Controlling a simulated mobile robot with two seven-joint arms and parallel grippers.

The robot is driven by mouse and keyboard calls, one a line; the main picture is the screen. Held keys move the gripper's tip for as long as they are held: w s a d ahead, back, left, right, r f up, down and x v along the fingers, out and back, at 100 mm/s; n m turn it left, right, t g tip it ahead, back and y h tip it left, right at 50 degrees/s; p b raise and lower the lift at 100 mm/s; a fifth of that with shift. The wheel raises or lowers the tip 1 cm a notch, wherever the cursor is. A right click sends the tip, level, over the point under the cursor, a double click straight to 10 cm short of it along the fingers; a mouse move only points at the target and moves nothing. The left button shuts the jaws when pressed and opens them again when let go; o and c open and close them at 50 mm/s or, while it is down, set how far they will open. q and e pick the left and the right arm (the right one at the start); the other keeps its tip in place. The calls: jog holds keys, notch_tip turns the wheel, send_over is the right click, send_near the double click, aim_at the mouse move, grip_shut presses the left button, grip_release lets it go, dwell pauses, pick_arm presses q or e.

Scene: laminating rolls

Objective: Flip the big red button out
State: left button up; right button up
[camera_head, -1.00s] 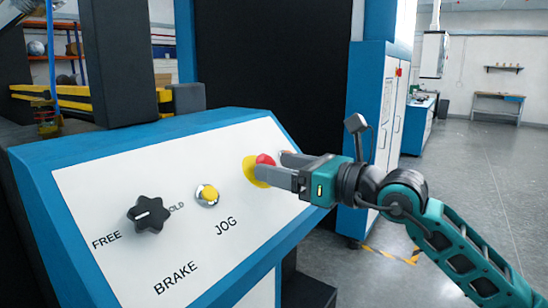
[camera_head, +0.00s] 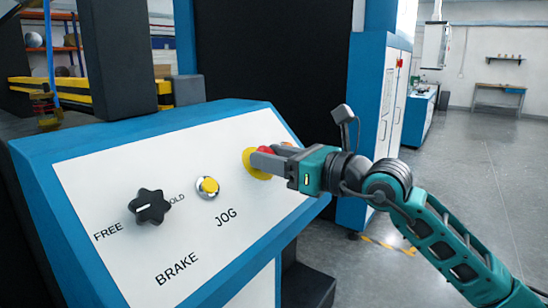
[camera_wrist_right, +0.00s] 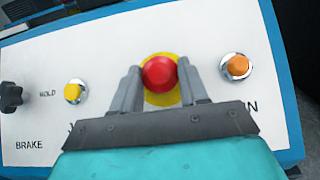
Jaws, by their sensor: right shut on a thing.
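The big red button (camera_head: 265,150) sits on a yellow round plate (camera_head: 249,161) at the right part of the sloped white control panel (camera_head: 130,240). My right gripper (camera_head: 268,156) reaches in from the right and is shut on the red button. In the right wrist view the red button (camera_wrist_right: 158,73) shows between the two grey fingers (camera_wrist_right: 160,84), one on each side. The near finger covers part of the button in the head view. My left gripper is not in view.
A yellow push button (camera_head: 208,186) marked JOG and a black star knob (camera_head: 151,206) are to the left on the panel. An orange button (camera_wrist_right: 237,66) is right of the red one in the wrist view. Dark machine columns stand behind; open floor (camera_head: 470,180) lies right.

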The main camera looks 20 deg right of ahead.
grip_shut()
jog(key=shift+s+d+r, duration=0.2)
jog(key=shift+s+r, duration=0.05)
jog(key=shift+r, duration=0.2)
jog(key=shift+o, duration=2)
grip_release()
jog(key=o, duration=0.3)
jog(key=shift+s+d, duration=0.1)
jog(key=shift+s, duration=0.05)
jog(key=shift+o, duration=0.9)
